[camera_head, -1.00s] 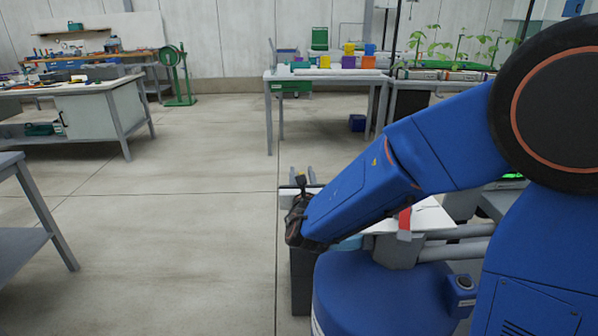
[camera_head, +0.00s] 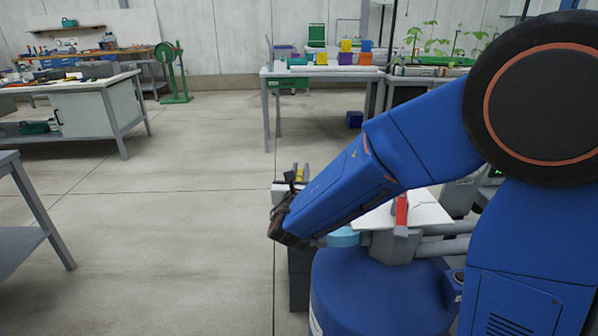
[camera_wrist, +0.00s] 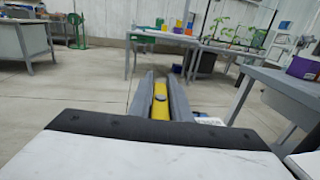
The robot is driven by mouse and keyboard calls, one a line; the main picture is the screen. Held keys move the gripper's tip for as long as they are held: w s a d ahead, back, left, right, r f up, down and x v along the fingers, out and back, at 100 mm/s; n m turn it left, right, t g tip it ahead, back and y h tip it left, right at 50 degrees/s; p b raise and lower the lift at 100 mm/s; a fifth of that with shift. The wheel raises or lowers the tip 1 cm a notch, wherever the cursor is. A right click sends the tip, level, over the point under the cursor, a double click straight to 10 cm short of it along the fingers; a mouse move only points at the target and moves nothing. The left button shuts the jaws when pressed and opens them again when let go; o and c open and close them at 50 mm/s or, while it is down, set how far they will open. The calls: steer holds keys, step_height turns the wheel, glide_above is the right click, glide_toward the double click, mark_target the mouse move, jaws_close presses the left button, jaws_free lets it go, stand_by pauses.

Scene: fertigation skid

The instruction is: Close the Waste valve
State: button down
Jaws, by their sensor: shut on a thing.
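My gripper (camera_head: 301,172) is at the end of my blue arm, low in the middle of the head view. In the wrist view its two grey fingers (camera_wrist: 160,98) are shut on a yellow handle (camera_wrist: 159,101), which lies lengthwise between them. The yellow handle also shows in the head view (camera_head: 304,173). No label naming the Waste valve can be read, and the handle's valve body is hidden by my gripper and arm. A red handle (camera_head: 401,213) stands to the right, on grey pipework (camera_head: 440,246).
A white panel (camera_head: 428,212) lies behind the red handle, and a light blue part (camera_head: 343,237) sits below my forearm. A table with coloured bins (camera_head: 322,72) stands behind. A grey bench (camera_head: 30,238) is at the left. The floor (camera_head: 170,235) between is clear.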

steer(key=m+h, duration=0.1)
steer(key=h, duration=0.1)
steer(key=m+g+h, duration=0.1)
steer(key=m+h, duration=0.1)
steer(key=h, duration=0.1)
steer(key=shift+s+d, duration=0.15)
steer(key=shift+d, duration=0.25)
steer(key=shift+s+d+m+g+h, duration=0.45)
steer(key=shift+m+g+h, duration=1.4)
steer(key=shift+g, duration=0.6)
steer(key=shift+s+d+m+g+h, duration=0.35)
steer(key=shift+s+m+g+h, duration=0.2)
steer(key=shift+m+g+h, duration=1.4)
steer(key=shift+s+d+m+g+h, duration=0.45)
steer(key=shift+m+g+h, duration=0.85)
steer(key=shift+m+g, duration=1.25)
steer(key=shift+s+n+g, duration=0.1)
steer(key=shift+n+g, duration=0.15)
steer(key=shift+g, duration=0.3)
steer(key=c, duration=1.7)
jaws_free()
steer(key=shift+a, duration=0.1)
